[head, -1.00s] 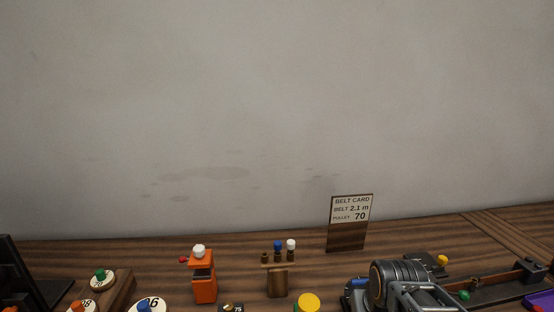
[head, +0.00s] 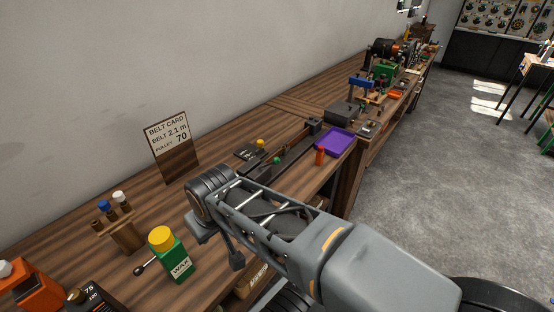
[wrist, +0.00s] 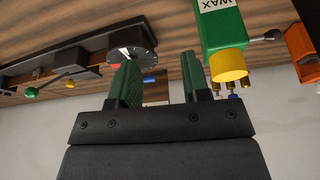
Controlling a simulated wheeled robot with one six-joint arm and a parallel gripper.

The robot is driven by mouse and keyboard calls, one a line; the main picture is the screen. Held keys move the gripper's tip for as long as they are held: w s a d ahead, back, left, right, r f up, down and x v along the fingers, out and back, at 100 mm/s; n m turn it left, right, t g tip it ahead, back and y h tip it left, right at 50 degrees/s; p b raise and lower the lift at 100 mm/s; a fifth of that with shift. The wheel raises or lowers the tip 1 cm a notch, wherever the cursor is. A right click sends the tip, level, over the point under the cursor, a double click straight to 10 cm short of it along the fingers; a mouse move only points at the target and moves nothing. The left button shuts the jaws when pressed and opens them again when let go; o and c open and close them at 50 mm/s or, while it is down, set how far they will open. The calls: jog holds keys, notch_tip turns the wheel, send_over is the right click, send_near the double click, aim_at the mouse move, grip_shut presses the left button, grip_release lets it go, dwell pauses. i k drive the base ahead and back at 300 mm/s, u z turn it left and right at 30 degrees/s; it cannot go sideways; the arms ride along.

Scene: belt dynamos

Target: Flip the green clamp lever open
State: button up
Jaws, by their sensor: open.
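A small green ball knob (head: 277,160) shows in the head view on the dark rail fixture (head: 292,152), just beyond my arm. In the wrist view the green knob (wrist: 32,92) sits at the left on the end of a thin lever rod, beside the dark rail (wrist: 70,58). I take it for the clamp lever; whether it is open or closed I cannot tell. My gripper (wrist: 158,72) is open and empty, its two green-padded fingers apart, to the right of the lever. A grey marked disc (wrist: 140,57) is partly hidden behind the left finger. My arm hides part of the fixture.
A green WAX bottle (head: 178,262) with a yellow cap stands close to my gripper. A belt card (head: 170,148), a wooden peg stand (head: 124,232), a purple tray (head: 334,143) and an orange-red cylinder (head: 320,155) are on the bench. Open floor lies to the right.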

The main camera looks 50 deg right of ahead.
aim_at(276, 160)
jog(key=z, duration=0.35)
jog(key=k, duration=0.85)
jog(key=u, duration=0.25)
